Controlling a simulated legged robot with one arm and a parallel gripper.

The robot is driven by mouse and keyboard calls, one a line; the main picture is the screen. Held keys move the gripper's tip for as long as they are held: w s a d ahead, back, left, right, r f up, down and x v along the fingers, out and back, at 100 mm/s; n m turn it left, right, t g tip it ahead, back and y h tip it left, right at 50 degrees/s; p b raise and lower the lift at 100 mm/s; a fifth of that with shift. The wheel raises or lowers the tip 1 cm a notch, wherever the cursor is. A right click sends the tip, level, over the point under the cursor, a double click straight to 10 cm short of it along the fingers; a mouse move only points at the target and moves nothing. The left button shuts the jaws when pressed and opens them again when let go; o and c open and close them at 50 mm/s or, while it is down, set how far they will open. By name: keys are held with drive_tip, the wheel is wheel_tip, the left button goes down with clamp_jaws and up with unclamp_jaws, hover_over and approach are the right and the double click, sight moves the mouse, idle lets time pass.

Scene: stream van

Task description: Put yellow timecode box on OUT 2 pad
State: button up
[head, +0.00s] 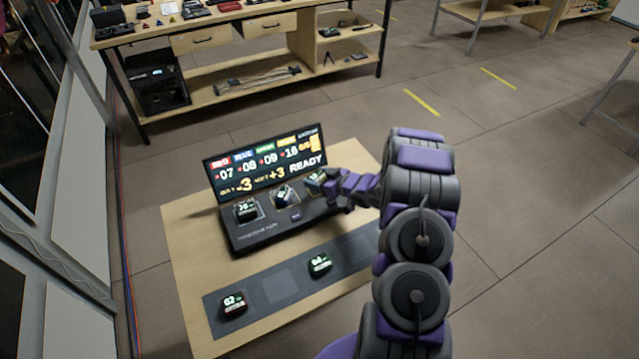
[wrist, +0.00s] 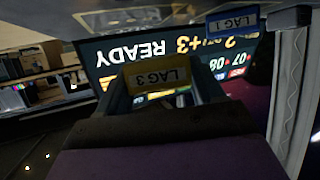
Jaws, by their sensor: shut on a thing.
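The yellow timecode box (head: 316,180) is at the right end of the black console, partly hidden by my gripper (head: 333,186). In the wrist view a yellow LAG 3 label (wrist: 160,80) shows between the dark fingers, and my gripper is shut on this box. I cannot tell whether the box touches the console. No OUT 2 lettering is readable, so I cannot tell which pad it names. A blue-marked box (head: 284,195) sits in the console's middle spot; a blue LAG 1 label (wrist: 232,20) shows beside mine.
The console (head: 265,235) has a raised screen (head: 265,160) reading READY. Another dark box (head: 247,210) sits at its left. On the grey strip (head: 280,285) in front are a red-marked box (head: 233,303) and a green-lit box (head: 319,264), with bare squares between and right. A workbench stands behind.

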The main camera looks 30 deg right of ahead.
sight(320, 181)
drive_tip(key=shift+w+d+f, duration=0.25)
drive_tip(key=shift+w+d, duration=0.6)
drive_tip(key=shift+d, duration=0.25)
drive_tip(key=f, duration=0.1)
drive_tip(key=f+b, duration=0.1)
drive_tip(key=f, duration=0.1)
drive_tip(key=shift+a+f+b, duration=0.25)
drive_tip(key=shift+b, duration=0.1)
drive_tip(key=shift+a+r, duration=0.1)
drive_tip(key=o, duration=1.1)
drive_tip(key=p+v, duration=0.3)
drive_tip(key=v, duration=0.9)
